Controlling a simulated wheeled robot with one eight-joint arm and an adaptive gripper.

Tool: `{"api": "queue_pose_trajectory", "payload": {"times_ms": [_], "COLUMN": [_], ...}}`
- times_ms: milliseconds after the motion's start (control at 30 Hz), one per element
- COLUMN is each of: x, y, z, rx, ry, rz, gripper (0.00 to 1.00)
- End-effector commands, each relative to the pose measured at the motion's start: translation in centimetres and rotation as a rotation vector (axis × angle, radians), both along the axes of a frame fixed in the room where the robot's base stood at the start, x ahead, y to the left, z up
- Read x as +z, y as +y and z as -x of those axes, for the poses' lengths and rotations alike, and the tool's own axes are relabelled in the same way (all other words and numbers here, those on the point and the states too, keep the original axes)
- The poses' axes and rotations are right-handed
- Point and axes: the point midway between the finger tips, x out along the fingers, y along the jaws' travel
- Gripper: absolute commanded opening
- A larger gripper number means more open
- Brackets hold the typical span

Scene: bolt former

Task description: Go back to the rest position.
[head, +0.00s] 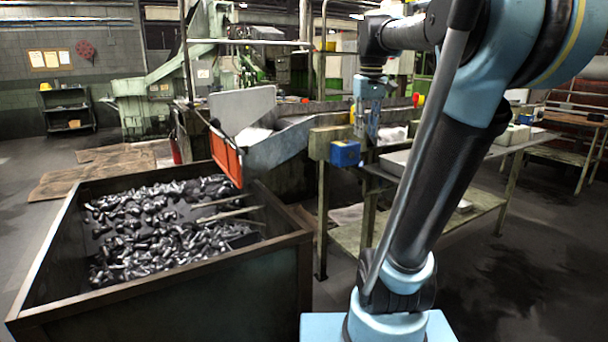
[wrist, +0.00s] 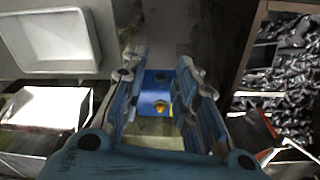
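My gripper (head: 370,135) hangs down from my arm above the workbench, near a blue box with a yellow button. It also shows in the wrist view (wrist: 162,62), where its two fingers are spread apart with nothing seen held between them. The blue box (head: 345,154) is mounted at the end of the bench frame. In the wrist view the blue box (wrist: 155,100) shows in the gap between the fingers, seemingly beyond them; the exact distance cannot be told.
A metal bin (head: 160,310) full of dark bolts stands at the left. An orange panel (head: 226,158) and a grey chute (head: 285,140) stand behind it. A workbench (head: 465,210) with a white tray (wrist: 50,40) is at the right. Open floor (head: 530,280) lies at the lower right.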

Motion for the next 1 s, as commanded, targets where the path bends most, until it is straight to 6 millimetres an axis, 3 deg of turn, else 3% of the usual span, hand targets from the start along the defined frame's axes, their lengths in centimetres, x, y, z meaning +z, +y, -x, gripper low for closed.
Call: {"api": "queue_pose_trajectory", "payload": {"times_ms": [300,700,833,1000], "x": [-10.8,-25.3,-28.4,-30.0], "y": [-0.1,-0.1,-0.1,-0.1], "z": [8.2,17.3,19.0,19.9], "rx": [-0.101,-0.222,-0.247,-0.261], "ry": [-0.039,-0.088,-0.097,-0.102], "rz": [-0.011,-0.03,-0.035,-0.036], "gripper": [0.28,0.28,0.28,0.28]}}
